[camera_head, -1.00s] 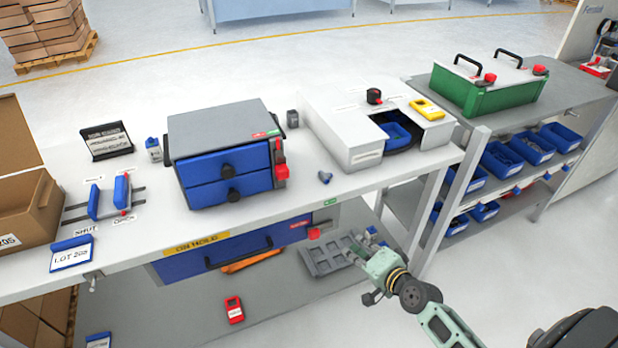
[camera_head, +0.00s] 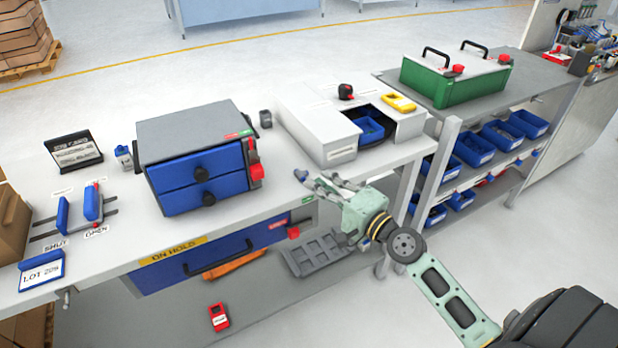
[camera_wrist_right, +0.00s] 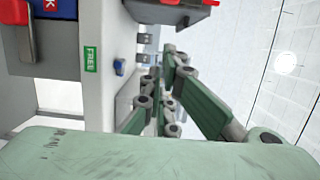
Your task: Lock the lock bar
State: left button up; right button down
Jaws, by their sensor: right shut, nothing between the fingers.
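A red bar-like piece (camera_head: 256,172) is on the right side of the grey cabinet with two blue drawers (camera_head: 200,180), below small red and green labels. A red block (camera_head: 293,233) sits at the right end of the blue drawer under the table (camera_head: 220,244), near a red label and a green one. I cannot tell which is the lock bar. My right gripper (camera_head: 326,184) is shut and empty at the table's front edge, right of both red pieces and touching neither. Its fingers (camera_wrist_right: 170,105) show in the right wrist view, near a green FREE label (camera_wrist_right: 91,58). My left gripper is out of view.
A white box (camera_head: 340,130) with a blue bin stands behind. A grey tray (camera_head: 316,255) lies on the lower shelf. The floor in front is clear.

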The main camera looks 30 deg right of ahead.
aim_at(256, 171)
jog(key=p+x, duration=0.1)
jog(key=x, duration=0.8)
jog(key=shift+r, duration=0.1)
jog(key=a+p, duration=0.2)
jog(key=shift+a, duration=0.3)
jog(key=shift+s+a, duration=0.2)
jog(key=shift+a, duration=0.45)
jog(key=shift+w, duration=0.1)
jog(key=shift+a, duration=0.15)
